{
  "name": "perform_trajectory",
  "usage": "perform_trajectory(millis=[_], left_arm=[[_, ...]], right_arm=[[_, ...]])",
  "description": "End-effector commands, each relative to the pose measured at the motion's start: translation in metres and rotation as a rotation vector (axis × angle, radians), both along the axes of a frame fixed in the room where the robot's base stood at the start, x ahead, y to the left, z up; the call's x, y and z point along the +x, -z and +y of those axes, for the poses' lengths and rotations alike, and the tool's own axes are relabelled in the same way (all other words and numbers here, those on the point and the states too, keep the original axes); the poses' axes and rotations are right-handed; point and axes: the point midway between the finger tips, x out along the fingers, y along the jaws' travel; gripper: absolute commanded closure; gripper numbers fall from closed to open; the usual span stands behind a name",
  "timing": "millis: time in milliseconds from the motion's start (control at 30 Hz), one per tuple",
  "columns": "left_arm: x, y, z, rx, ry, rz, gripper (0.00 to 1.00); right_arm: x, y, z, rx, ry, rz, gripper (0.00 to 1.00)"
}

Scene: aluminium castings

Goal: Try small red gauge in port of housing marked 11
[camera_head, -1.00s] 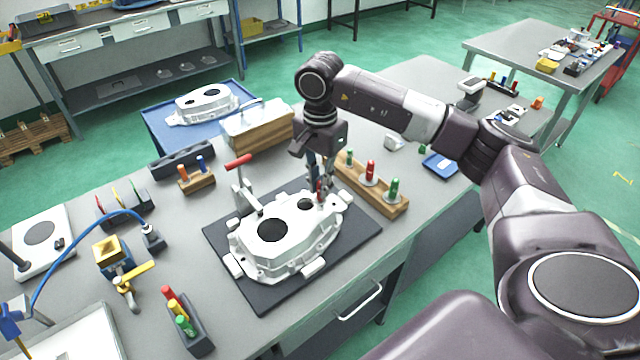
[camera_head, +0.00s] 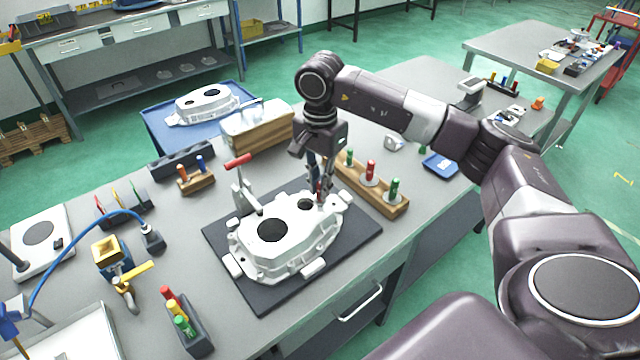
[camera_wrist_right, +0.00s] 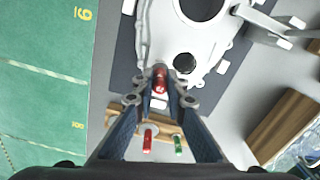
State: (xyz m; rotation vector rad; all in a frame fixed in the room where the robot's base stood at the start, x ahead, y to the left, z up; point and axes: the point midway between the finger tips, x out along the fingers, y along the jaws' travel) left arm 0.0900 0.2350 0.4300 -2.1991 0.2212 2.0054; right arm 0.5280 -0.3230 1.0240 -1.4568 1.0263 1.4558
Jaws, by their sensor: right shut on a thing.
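A pale cast housing (camera_head: 262,262) lies on a dark mat on the bench, with two dark round openings in its top. It also shows in the wrist view (camera_wrist_right: 160,28). I cannot read a number on it. My right gripper (camera_head: 322,194) points down at the housing's far right end. In the wrist view the gripper (camera_wrist_right: 160,92) is shut on a small red gauge (camera_wrist_right: 160,78), which stands between the fingertips at the housing's edge. The gauge's lower end is hidden, so I cannot tell whether it is in a port. My left gripper is not in view.
A wooden rack (camera_head: 376,193) with green and red gauges stands close to the right of the mat (camera_head: 358,226). A red-handled clamp (camera_head: 240,180) stands at the housing's far left. Another housing (camera_head: 205,104) sits on a blue cart behind. More coloured gauges stand in a dark holder (camera_head: 200,342) in front.

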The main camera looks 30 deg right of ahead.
Motion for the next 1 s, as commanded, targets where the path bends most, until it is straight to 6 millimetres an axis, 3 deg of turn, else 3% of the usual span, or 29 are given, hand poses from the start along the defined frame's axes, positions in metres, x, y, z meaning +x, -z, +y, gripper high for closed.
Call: perform_trajectory(millis=[1000], left_arm=[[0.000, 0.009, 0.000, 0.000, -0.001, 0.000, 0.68]], right_arm=[[0.000, 0.012, 0.000, 0.000, 0.000, 0.001, 1.00]])
